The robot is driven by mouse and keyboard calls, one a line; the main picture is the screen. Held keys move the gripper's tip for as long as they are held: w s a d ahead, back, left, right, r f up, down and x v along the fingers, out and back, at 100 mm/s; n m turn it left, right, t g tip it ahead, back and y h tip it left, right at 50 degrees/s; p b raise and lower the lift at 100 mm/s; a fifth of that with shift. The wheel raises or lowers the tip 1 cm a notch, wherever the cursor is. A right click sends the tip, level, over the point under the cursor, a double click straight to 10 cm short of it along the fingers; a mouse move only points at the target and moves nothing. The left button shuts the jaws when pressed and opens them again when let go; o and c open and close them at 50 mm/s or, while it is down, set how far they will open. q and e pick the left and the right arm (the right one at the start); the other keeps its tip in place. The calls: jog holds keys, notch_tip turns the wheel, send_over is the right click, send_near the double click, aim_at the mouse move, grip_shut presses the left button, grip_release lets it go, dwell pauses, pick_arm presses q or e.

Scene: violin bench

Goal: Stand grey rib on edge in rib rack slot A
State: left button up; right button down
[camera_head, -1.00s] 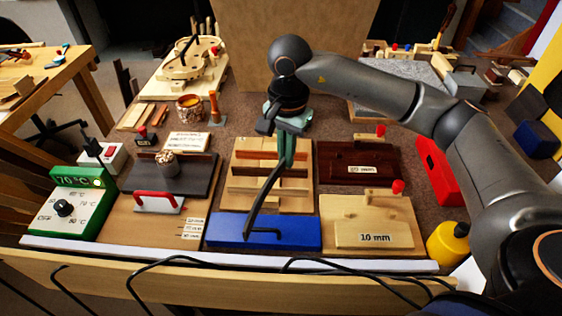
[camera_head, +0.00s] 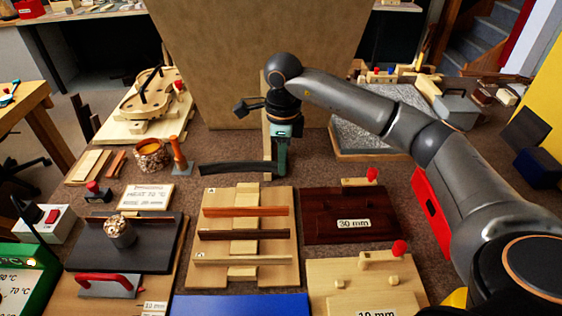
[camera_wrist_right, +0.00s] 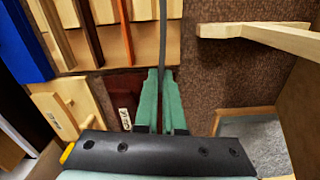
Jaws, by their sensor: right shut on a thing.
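The dark grey rib (camera_head: 232,168) is a thin strip held in my right gripper (camera_head: 281,170). It reaches left from the fingers, lengthwise across the picture, behind the rib rack. In the wrist view the grey rib (camera_wrist_right: 162,40) is a thin line between the teal fingers (camera_wrist_right: 160,100). The wooden rib rack (camera_head: 279,262) lies in front of the gripper. It carries an orange-brown strip (camera_head: 245,211), a dark brown strip (camera_head: 245,234) and a pale strip (camera_head: 243,259). Small labels sit at its left side; one at the back reads A. My left gripper is not in view.
A tall tan panel (camera_head: 230,60) stands behind the gripper. A dark red block marked 30 mm (camera_head: 330,228) and a pale block (camera_head: 330,275) lie right of the rack. A dark plate (camera_head: 85,250) lies left. A blue mat (camera_head: 240,305) lies in front.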

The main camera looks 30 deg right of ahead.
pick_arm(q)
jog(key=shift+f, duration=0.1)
pick_arm(e)
jog(key=shift+f, duration=0.2)
jog(key=b, duration=0.4)
send_over(283, 198)
notch_tip(283, 198, down, 5)
jog(key=shift+f, duration=0.1)
jog(key=shift+f+b, duration=0.8)
jog(key=shift+f, duration=0.4)
jog(key=shift+f+b, duration=0.3)
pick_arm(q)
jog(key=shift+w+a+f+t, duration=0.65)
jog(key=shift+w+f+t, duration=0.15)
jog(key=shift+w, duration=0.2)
pick_arm(e)
jog(key=c, duration=0.9)
grip_release()
jog(key=shift+c, duration=0.2)
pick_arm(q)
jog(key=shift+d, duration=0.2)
